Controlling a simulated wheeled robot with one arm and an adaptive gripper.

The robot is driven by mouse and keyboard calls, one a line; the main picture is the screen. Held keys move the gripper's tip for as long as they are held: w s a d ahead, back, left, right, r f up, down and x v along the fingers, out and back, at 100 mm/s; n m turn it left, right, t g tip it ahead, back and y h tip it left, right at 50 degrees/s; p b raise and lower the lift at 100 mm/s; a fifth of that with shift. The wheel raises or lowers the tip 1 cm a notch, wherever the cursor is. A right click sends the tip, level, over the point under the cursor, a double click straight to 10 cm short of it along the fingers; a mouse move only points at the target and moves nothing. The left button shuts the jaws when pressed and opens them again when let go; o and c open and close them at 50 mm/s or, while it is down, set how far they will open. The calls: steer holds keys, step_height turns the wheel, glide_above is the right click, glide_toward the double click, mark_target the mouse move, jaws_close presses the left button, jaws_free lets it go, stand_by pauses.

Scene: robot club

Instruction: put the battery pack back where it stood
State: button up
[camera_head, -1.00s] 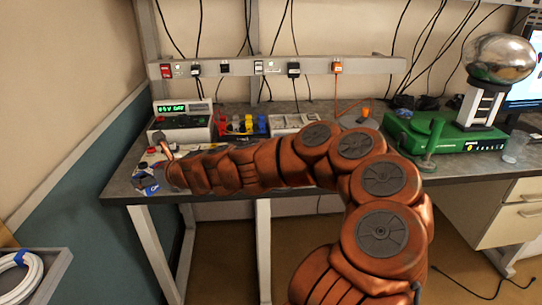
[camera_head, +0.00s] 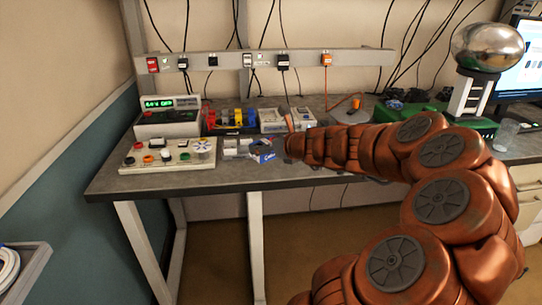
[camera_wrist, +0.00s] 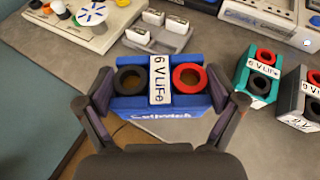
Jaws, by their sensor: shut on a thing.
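The battery pack (camera_wrist: 142,104) is a blue block labelled "6 V LiFe" with a black and a red round terminal on top. My gripper (camera_wrist: 160,88) is shut on it, one finger at each end. The pack is upright near the bench's front edge; I cannot tell whether its underside touches the bench. In the head view the blue pack (camera_head: 262,152) shows just left of my arm's end, with the fingers hard to make out. A teal pack (camera_wrist: 257,82) and a grey pack (camera_wrist: 299,100) stand to its right in the wrist view.
A grey tray (camera_wrist: 178,42) with small white blocks lies just behind the pack. A white control panel (camera_head: 168,157) is to the left. Instruments line the back of the bench (camera_head: 200,181). Bare bench top shows between the tray and the teal pack.

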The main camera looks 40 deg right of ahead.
steer(key=s+d+r+m+h, duration=0.1)
steer(key=s+d+m+h, duration=0.1)
steer(key=s+d, duration=0.55)
steer(key=w, duration=0.5)
steer(key=w+d+f, duration=0.1)
steer(key=w, duration=0.4)
steer(key=w+d+b, duration=0.1)
steer(key=w, duration=0.4)
steer(key=shift+f, duration=0.15)
steer(key=f+b, duration=0.1)
steer(key=f, duration=0.2)
steer(key=shift+w+b, duration=0.35)
steer(key=shift+w, duration=0.05)
steer(key=shift+f, duration=0.25)
steer(key=shift+f, duration=0.4)
steer(key=o, duration=1.2)
steer(key=shift+r, duration=0.1)
